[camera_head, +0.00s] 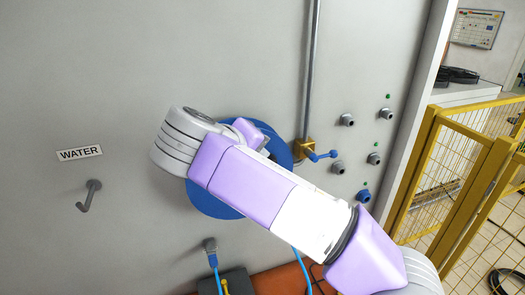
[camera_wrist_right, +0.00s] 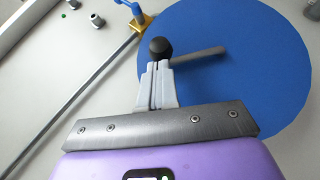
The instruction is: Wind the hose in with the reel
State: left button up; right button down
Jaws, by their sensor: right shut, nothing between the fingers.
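The blue reel (camera_head: 215,203) is a round disc on the grey wall, partly hidden behind my right arm. It fills much of the right wrist view (camera_wrist_right: 250,50). A grey crank bar (camera_wrist_right: 200,53) lies across the disc, with a black round knob (camera_wrist_right: 160,48) at its end. My right gripper (camera_wrist_right: 160,68) is shut and empty, its fingertips close to the knob; whether they touch it I cannot tell. A thin blue hose (camera_head: 301,270) shows below the reel. My left gripper is not in view.
A brass valve with a blue handle (camera_head: 322,156) sits on a vertical pipe (camera_head: 310,80) right of the reel. Several wall fittings (camera_head: 338,167) stand farther right. A hook (camera_head: 90,195) is under the WATER sign (camera_head: 80,153). A yellow fence (camera_head: 470,185) bounds the right side.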

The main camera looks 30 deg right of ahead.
jog(key=shift+w+a, duration=0.1)
jog(key=shift+a, duration=0.15)
